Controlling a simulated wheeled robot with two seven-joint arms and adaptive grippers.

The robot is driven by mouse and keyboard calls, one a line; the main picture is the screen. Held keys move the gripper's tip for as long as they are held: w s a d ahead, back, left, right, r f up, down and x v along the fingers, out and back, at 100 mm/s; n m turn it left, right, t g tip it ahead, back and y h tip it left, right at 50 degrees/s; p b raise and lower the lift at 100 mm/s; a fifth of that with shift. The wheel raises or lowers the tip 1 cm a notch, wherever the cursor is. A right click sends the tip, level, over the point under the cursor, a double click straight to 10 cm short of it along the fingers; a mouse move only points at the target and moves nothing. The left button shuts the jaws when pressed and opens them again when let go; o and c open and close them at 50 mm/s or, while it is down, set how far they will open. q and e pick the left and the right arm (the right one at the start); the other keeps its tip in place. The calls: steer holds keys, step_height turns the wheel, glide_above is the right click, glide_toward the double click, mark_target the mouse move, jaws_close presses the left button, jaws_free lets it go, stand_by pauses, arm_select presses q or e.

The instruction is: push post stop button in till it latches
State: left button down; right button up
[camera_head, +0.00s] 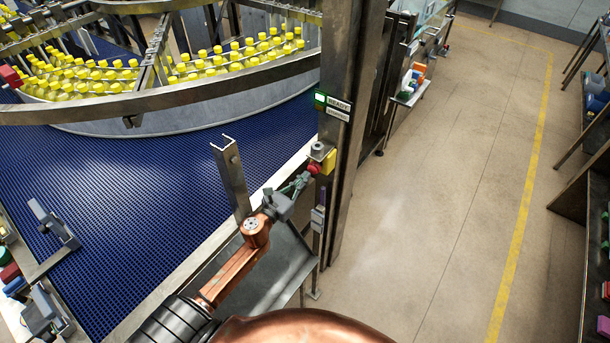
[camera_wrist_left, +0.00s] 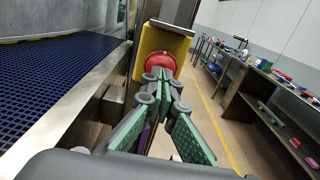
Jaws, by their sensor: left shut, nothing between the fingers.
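The post stop button (camera_head: 314,168) is a red knob on a yellow box (camera_head: 329,161) fixed to the metal post (camera_head: 346,130). In the left wrist view the red button (camera_wrist_left: 160,61) sits in the yellow housing (camera_wrist_left: 178,42), straight ahead of the fingertips. My left gripper (camera_head: 304,178) is shut and empty, its green-padded fingers pointing at the button. In the left wrist view the fingertips (camera_wrist_left: 160,75) overlap the button's lower part; I cannot tell whether they touch it. How far in the button is cannot be told. My right gripper is not in view.
A blue conveyor mat (camera_head: 110,200) lies left of the post, with yellow-capped bottles (camera_head: 170,72) behind. A metal upright bracket (camera_head: 231,175) stands left of my left gripper. A small green-lit sign (camera_head: 333,104) is above the button. Floor (camera_head: 420,200) to the right is clear.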

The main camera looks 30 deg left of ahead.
arm_select(q)
steer(key=shift+w, duration=0.45)
steer(key=shift+w, duration=0.1)
